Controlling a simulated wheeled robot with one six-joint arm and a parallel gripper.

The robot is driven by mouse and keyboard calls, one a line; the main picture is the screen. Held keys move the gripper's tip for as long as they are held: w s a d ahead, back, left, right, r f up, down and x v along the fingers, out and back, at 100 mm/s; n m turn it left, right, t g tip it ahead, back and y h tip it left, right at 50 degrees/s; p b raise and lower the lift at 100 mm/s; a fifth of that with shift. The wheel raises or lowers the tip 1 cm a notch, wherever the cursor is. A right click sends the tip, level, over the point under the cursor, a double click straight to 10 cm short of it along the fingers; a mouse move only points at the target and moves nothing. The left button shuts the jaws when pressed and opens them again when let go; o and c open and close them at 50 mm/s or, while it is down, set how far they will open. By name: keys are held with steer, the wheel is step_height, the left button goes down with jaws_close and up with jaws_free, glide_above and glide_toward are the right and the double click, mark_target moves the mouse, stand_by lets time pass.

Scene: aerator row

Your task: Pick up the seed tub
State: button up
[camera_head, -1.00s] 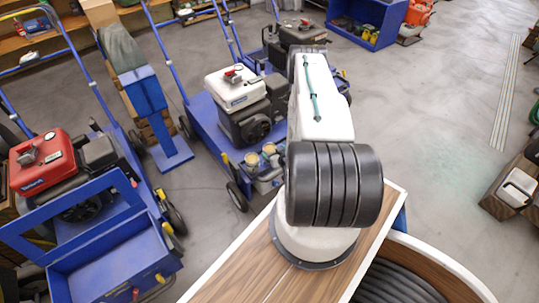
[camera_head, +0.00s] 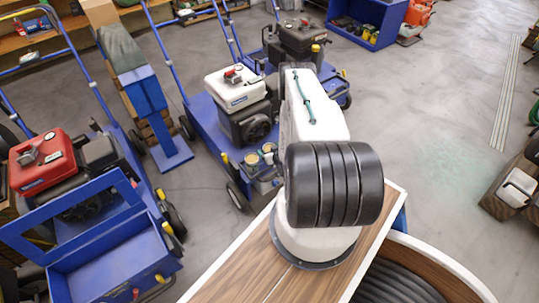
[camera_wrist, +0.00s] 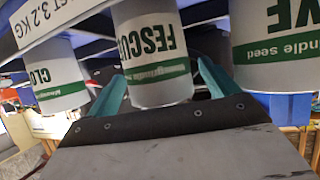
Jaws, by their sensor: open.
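Several white seed tubs with green print show in the wrist view, upside down. The middle tub, marked FESCU (camera_wrist: 152,55), stands between the two teal fingers of my open gripper (camera_wrist: 162,85). I cannot tell whether the fingers touch it. A tub marked CLO (camera_wrist: 55,75) is to its left, and one with letters ending VE (camera_wrist: 275,45) is to its right. In the head view, two small tubs (camera_head: 251,160) (camera_head: 268,149) sit at the front of the blue machine with the white engine. My gripper is hidden behind my arm there.
A blue aerator with a white-tanked engine (camera_head: 232,90) stands ahead, its front close to my arm. A blue machine with a red engine (camera_head: 42,160) and an open blue box (camera_head: 110,262) are at left. A blue post stand (camera_head: 170,150) is between them.

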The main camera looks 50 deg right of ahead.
steer(key=c, duration=1.2)
steer(key=shift+o, duration=0.2)
steer(key=shift+r, duration=0.45)
steer(key=r, duration=0.1)
steer(key=s+r, duration=0.1)
steer(key=shift+a+r, duration=0.1)
steer(key=shift+r, duration=0.25)
steer(key=s+a+r, duration=0.1)
steer(key=s+a, duration=0.2)
steer(key=s, duration=1.1)
steer(key=shift+s+a+r, duration=0.2)
steer(key=shift+s, duration=0.1)
